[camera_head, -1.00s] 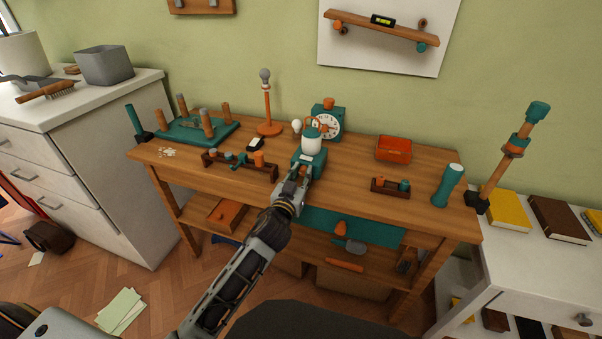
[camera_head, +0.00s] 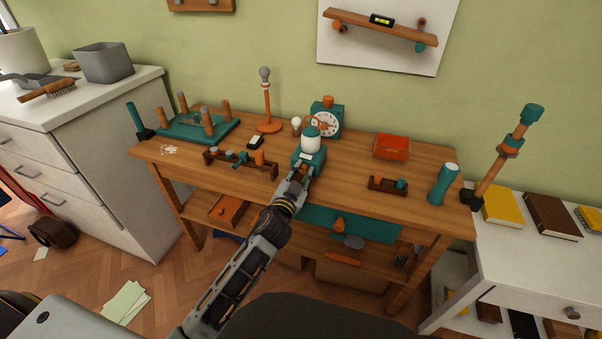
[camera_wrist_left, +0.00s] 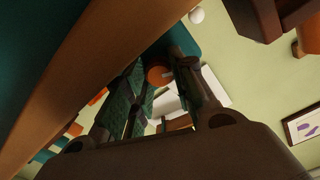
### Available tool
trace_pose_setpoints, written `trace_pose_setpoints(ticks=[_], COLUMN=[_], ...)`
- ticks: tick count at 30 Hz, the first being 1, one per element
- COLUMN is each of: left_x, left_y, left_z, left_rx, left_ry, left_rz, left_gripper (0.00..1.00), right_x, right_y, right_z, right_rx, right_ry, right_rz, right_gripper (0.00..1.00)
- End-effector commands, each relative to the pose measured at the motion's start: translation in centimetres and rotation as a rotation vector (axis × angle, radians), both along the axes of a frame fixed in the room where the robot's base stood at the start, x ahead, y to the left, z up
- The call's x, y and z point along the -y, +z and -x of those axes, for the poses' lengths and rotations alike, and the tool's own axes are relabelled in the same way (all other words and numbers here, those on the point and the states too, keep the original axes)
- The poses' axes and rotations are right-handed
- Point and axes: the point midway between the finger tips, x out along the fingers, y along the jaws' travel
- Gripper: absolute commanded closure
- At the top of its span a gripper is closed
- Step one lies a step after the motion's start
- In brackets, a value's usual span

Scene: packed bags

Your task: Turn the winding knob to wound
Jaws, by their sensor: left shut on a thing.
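A lantern-like device with a white jar (camera_head: 311,145) and a teal base (camera_head: 308,159) stands upright near the front middle of the wooden workbench. A teal clock (camera_head: 326,122) with a white dial and an orange top stands just behind it. My left gripper (camera_head: 303,173) reaches the front of the teal base and covers part of it. In the left wrist view, an orange round knob (camera_wrist_left: 158,75) shows between my left fingers, against a teal surface. The gripper is shut on this knob. The knob's setting cannot be read. My right gripper is out of view.
The workbench (camera_head: 235,183) also carries a teal pegged board (camera_head: 190,130), an orange lamp stand (camera_head: 268,105), an orange box (camera_head: 392,147), a small wooden rack (camera_head: 388,186) and a teal cylinder (camera_head: 443,184). Bare wood lies right of the device.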

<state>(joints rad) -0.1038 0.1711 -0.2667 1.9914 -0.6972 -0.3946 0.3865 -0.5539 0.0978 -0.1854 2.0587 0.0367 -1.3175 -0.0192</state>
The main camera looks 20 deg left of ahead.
Motion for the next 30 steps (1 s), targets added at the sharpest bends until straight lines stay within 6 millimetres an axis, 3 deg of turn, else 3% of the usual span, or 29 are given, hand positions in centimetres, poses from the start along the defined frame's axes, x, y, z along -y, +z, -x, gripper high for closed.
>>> trace_pose_setpoints(ticks=[2, 3, 8, 22, 30], left_x=[0.0, 0.0, 0.0, 0.0, 0.0], left_y=[0.0, 0.0, 0.0, 0.0, -0.1], left_z=[0.0, 0.0, 0.0, 0.2, 1.6], left_rx=[0.0, 0.0, 0.0, 0.0, -0.001], left_ry=[0.0, 0.0, 0.0, 0.0, 0.0], left_rz=[0.001, 0.001, 0.001, 0.001, 0.002], left_gripper=[0.98, 0.73, 0.53, 0.53, 0.53], right_x=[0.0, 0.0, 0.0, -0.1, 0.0], right_y=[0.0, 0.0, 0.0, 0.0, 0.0], right_z=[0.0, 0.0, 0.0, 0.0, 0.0], right_rx=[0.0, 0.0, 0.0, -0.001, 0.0], right_ry=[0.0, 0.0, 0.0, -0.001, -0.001], right_rz=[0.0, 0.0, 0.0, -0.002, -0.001], right_gripper=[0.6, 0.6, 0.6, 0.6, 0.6])
